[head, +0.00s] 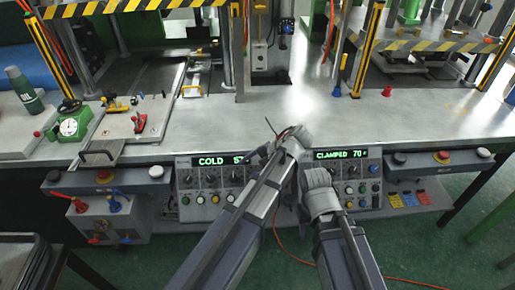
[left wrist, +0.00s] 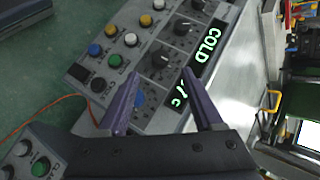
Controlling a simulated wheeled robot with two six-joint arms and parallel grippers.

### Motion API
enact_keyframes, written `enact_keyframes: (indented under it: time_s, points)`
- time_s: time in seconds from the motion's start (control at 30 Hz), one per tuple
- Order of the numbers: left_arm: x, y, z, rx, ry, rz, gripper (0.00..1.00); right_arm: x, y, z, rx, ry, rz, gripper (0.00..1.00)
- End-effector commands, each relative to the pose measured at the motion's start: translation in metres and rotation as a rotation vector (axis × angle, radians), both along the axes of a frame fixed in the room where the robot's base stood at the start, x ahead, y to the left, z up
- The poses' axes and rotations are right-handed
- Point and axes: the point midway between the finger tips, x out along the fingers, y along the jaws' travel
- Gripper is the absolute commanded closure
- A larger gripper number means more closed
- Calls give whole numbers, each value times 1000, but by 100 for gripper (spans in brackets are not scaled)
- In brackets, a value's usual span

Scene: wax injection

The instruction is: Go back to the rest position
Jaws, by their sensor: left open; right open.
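My left gripper (head: 257,155) is over the left control panel (head: 200,190), whose green display reads COLD. In the left wrist view, the two purple fingers of my left gripper (left wrist: 159,82) are apart with nothing held between them. Behind them are the COLD panel's knobs and coloured buttons; I cannot tell whether a fingertip touches it. My right arm reaches to the front of the right control panel (head: 360,182), which reads CLAMPED 70. My right gripper (head: 303,208) is mostly hidden by its own wrist, and nothing is seen held in it.
The grey workbench (head: 300,115) is largely clear in the middle. A green dial gauge (head: 73,123) and a dark green bottle (head: 24,90) stand at left. Yellow-black press posts (head: 368,48) rise behind. A box with red and blue valves (head: 108,220) is at lower left.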

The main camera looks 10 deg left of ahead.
Motion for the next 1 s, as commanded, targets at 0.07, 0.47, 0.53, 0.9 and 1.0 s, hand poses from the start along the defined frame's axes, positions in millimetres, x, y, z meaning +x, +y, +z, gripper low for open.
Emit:
enact_keyframes:
  time_s: [0.07,0.47,0.53,0.9,1.0]
  points:
    - [0,0,0,0,0,0,32,0,0,0,0,0,0,50]
    - [-56,20,-39,-339,-51,136,32,0,0,0,0,0,0,50]
    - [-65,20,-45,-413,-69,168,32,0,0,0,0,0,0,50]
    - [-100,11,-55,-714,-160,317,32,0,0,0,0,0,0,50]
    - [-102,1,-47,-740,-157,315,32,0,0,9,0,0,0,50]
